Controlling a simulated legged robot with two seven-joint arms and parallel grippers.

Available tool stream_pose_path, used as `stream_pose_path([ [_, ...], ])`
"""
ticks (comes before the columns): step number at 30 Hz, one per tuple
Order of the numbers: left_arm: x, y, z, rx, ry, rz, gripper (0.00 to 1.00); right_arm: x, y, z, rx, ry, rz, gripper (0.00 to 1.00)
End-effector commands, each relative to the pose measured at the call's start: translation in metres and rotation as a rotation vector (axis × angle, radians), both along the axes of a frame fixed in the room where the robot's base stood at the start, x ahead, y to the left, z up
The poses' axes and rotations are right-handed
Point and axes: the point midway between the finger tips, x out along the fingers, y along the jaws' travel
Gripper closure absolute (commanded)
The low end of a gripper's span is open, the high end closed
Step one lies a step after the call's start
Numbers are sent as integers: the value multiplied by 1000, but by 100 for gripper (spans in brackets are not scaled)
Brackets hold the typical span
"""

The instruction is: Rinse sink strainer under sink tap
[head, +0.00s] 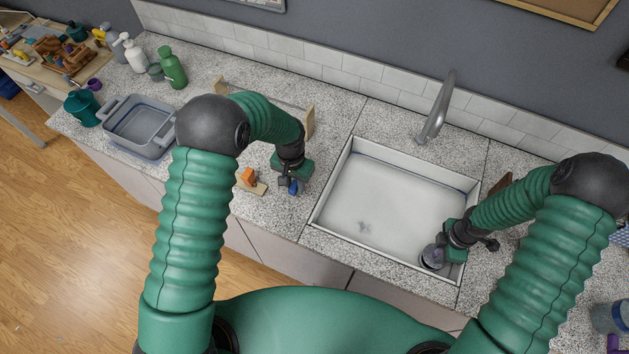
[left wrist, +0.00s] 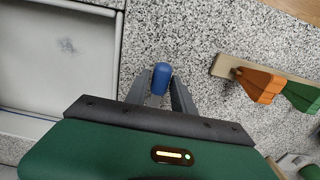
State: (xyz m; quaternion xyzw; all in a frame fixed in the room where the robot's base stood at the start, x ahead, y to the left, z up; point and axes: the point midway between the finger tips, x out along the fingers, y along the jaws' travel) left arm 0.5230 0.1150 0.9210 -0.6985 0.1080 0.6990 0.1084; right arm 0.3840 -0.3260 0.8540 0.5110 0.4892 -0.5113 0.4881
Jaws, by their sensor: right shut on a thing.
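The sink strainer (head: 432,258), a small dark round piece, is held by my right gripper (head: 446,245) over the right front part of the sink. My right gripper is shut on it and partly hides it. The white sink (head: 375,195) is a rectangular basin with a drain mark near its front left. The sink tap (head: 437,107), a grey curved spout, stands behind the basin; I see no clear water stream. My left gripper (head: 290,180) is open above the counter left of the sink. A blue piece (left wrist: 161,78) shows between its fingers in the left wrist view.
A wooden holder with an orange piece (head: 249,177) sits by my left gripper. A grey dish tub (head: 140,123) and green bottle (head: 172,67) stand further left. A blue container (head: 608,318) is at the far right. Counter between left gripper and sink is clear.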

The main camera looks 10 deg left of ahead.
Motion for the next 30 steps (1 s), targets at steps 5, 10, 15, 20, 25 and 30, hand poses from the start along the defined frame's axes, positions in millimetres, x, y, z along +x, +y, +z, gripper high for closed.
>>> stream_pose_path([
  [5,0,0,0,0,0,0,95,0,0,0,0,0,0,100],
  [10,0,0,0,0,0,0,100,0,0,0,0,0,0,100],
  [15,-1,0,1,0,0,0,100,0,0,0,0,0,0,100],
  [20,-1,0,1,0,0,0,100,0,0,0,0,0,0,100],
  [25,-1,0,1,0,1,0,100,0,0,0,0,0,0,100],
  [30,-1,0,1,0,1,0,100,0,0,0,0,0,0,100],
])
